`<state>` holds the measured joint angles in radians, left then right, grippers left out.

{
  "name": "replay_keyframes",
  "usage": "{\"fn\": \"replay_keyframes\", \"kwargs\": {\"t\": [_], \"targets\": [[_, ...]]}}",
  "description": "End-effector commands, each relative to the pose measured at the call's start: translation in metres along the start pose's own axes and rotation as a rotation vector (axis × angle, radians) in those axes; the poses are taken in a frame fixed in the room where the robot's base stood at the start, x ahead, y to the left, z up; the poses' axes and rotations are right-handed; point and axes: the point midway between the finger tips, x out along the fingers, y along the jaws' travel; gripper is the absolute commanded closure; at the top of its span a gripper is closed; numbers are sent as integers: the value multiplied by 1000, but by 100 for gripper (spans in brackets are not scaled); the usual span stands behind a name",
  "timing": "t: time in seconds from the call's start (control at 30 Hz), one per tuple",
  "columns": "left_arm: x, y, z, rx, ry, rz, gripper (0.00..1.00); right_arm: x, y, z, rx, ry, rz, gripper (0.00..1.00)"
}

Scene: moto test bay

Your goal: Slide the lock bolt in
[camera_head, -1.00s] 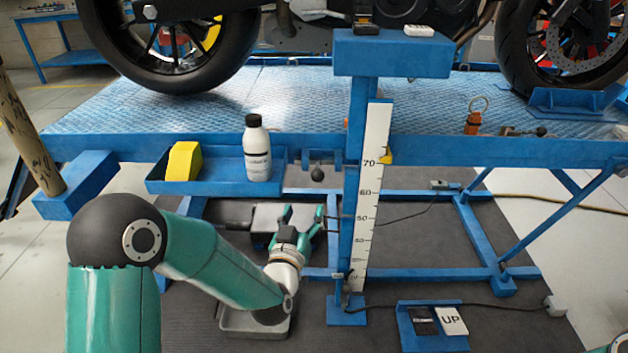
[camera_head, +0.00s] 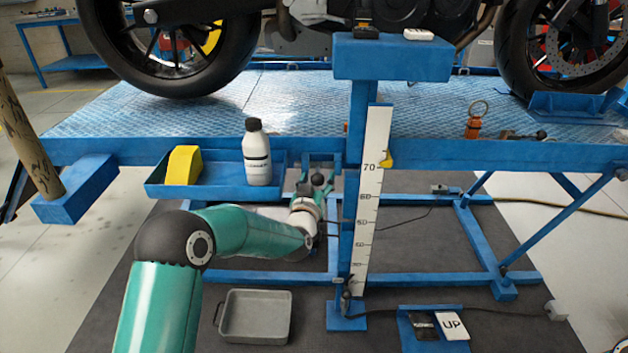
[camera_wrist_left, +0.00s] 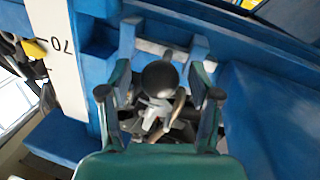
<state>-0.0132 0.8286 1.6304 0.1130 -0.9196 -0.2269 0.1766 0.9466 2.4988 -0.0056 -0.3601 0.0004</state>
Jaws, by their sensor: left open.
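The lock bolt's black ball knob (camera_wrist_left: 160,78) sits in a blue bracket under the lift platform. It also shows small in the head view (camera_head: 318,180), just right of the tray. My left gripper (camera_wrist_left: 160,94) is open, with one teal finger on each side of the knob in the wrist view. I cannot tell whether the fingers touch it. In the head view my left gripper (camera_head: 314,186) is at the bracket, and it partly hides the bolt. My right gripper is not in view.
A blue tray (camera_head: 220,189) with a white bottle (camera_head: 257,155) and a yellow block (camera_head: 183,165) hangs left of the bracket. A blue post with a white scale (camera_head: 374,200) stands close on the right. A grey pan (camera_head: 254,316) lies on the floor below.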

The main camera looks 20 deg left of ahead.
Motion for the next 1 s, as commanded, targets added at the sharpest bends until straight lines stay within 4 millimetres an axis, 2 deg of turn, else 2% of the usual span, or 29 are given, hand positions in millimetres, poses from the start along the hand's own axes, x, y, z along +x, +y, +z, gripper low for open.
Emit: {"fn": "replay_keyframes", "kwargs": {"t": [0.23, 0.27, 0.6, 0.63, 1.0], "targets": [[1, 0, 0, 0, 0, -1, 37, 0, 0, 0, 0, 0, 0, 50], [1, 0, 0, 0, 0, -1, 40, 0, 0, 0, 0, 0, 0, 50], [0, -1, 0, 0, 0, -1, 97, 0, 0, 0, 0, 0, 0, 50], [0, -1, 0, 0, 0, -1, 100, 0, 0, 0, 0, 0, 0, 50], [-1, -8, 0, -1, 4, -18, 100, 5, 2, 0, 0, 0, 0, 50]]}}
